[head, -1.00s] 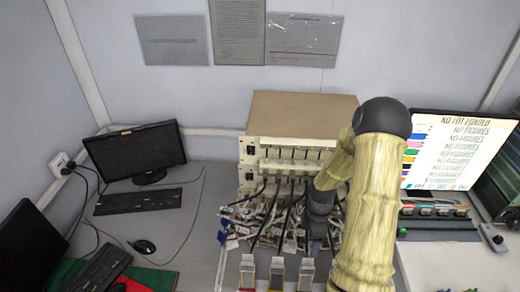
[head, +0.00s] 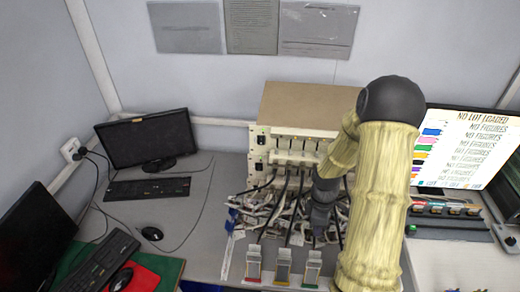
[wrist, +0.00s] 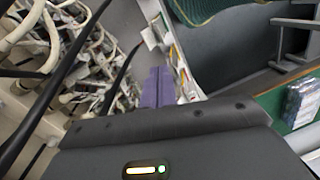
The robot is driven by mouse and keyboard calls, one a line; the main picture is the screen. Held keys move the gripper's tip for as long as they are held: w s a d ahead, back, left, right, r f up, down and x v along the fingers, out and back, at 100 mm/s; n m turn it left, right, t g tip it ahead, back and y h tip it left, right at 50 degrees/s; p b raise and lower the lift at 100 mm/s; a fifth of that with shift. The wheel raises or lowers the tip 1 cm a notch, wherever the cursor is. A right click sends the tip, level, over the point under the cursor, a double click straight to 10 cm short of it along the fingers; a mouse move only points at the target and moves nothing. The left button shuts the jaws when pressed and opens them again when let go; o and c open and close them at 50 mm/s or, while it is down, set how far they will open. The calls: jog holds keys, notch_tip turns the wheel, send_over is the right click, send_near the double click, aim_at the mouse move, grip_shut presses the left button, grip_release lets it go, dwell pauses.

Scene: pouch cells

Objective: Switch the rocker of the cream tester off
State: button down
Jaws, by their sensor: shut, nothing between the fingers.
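The cream tester (head: 285,144) stands at the back of the bench in the head view, a box with a row of channels and cables on its front. Two small dark parts sit at the left of its front, an upper one (head: 260,139) and a lower one (head: 258,166). They look like rockers, but their positions are too small to read. My gripper (head: 318,238) points down in front of the tester, over the cables and apart from those parts. In the wrist view its purple fingers (wrist: 158,86) are together and empty. My arm hides the tester's right side.
Tangled cables and pouch cells (head: 265,212) lie before the tester. Several small holders (head: 283,267) stand at the front edge. A dark monitor (head: 148,138) and keyboard (head: 148,188) are left. A lit screen (head: 462,146) stands right. Bench between keyboard and cables is mostly clear.

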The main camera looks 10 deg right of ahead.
jog(key=s+a+r+m+t+b, duration=0.4)
jog(key=s+a+r+m+b, duration=0.1)
jog(key=a+r+m, duration=0.5)
jog(key=shift+s+r+m, duration=0.2)
jog(key=shift+s+m, duration=0.5)
jog(key=shift+m, duration=0.4)
jog(key=shift+a, duration=0.1)
